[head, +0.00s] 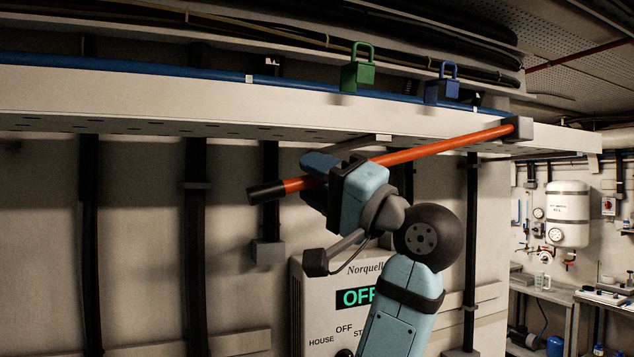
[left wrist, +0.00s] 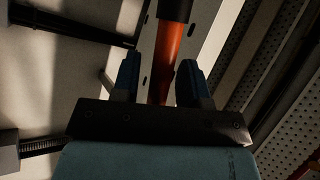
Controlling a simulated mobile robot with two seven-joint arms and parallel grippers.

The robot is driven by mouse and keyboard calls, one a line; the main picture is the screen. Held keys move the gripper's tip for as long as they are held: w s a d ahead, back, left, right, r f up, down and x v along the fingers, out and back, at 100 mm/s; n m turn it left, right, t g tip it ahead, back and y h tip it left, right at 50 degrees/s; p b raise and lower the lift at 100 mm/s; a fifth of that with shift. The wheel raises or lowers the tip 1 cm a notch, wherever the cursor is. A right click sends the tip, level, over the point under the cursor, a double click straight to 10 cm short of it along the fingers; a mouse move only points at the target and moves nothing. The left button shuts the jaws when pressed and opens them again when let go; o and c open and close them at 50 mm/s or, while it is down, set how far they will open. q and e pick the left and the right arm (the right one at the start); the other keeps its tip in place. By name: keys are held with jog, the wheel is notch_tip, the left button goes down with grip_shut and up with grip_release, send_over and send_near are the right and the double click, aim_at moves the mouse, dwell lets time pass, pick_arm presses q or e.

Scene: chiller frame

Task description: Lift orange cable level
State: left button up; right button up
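The orange cable (head: 440,148) is a straight, rod-like length below the pale tray. It slopes, with its black left end (head: 266,192) lower than its right end at a grey block (head: 518,129). My left gripper (head: 314,181) is at the cable near the black end, one finger above it and one below in the picture. In the left wrist view the cable (left wrist: 165,60) shows between the two fingers (left wrist: 160,83). The fingers stand apart, with a gap on the left side; firm contact is not visible. My right gripper is not in view.
The long pale tray (head: 150,98) carries blue cable (head: 130,66), a green padlock (head: 358,74) and a blue padlock (head: 442,88). Dark vertical posts (head: 196,230) stand behind. A bench (head: 545,290) stands far right.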

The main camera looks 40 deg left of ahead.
pick_arm(q)
jog(key=shift+d+f, duration=0.3)
jog(key=shift+d, duration=0.1)
jog(key=b+v, duration=0.4)
jog(key=v, duration=0.8)
jog(key=shift+d, duration=0.5)
jog(key=shift+w, duration=0.1)
